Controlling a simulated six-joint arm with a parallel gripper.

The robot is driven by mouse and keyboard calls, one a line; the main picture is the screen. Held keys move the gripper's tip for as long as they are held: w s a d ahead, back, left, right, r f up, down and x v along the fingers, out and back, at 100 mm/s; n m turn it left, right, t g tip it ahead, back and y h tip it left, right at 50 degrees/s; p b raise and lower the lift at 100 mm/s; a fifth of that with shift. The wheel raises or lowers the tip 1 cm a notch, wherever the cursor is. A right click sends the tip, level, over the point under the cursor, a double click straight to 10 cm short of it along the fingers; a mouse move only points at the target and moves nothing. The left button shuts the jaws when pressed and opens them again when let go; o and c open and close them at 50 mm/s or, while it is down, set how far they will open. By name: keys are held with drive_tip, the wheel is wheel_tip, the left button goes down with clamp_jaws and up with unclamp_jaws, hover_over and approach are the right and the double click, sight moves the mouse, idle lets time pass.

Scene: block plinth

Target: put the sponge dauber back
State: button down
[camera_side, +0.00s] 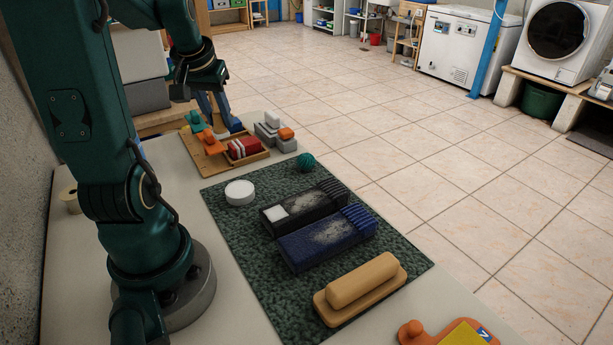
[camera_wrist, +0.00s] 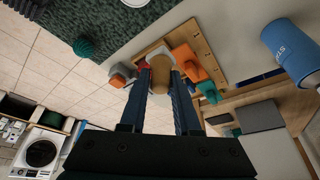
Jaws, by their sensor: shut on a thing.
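My gripper (camera_side: 220,122) is over the far end of the table in the side view, pointing down beside a wooden board. In the wrist view my gripper (camera_wrist: 161,82) is shut on a tan, rounded piece (camera_wrist: 160,74), which I take to be the sponge dauber. The dauber sits between the two blue fingertips, and I cannot make it out in the side view. A pale grey piece shows just beyond it in the wrist view. I cannot tell whether the dauber touches anything below.
The wooden board (camera_side: 190,140) carries orange and teal pieces and a tray with a red block (camera_side: 243,148). Grey blocks (camera_side: 272,130) stand to its right.

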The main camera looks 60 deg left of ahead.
drive_tip(key=w+d+f, duration=0.1)
drive_tip(key=w+f, duration=0.1)
drive_tip(key=w, duration=0.1)
drive_tip(key=w+d+f, duration=0.2)
drive_tip(key=w, duration=0.1)
drive_tip(key=w+d+f, duration=0.2)
drive_tip(key=w, duration=0.1)
drive_tip(key=shift+w+d+f, duration=0.25)
drive_tip(key=shift+f, duration=2.05)
drive_tip(key=shift+f, duration=0.15)
drive_tip(key=c, duration=0.6)
unclamp_jaws()
drive_tip(key=shift+c, duration=0.2)
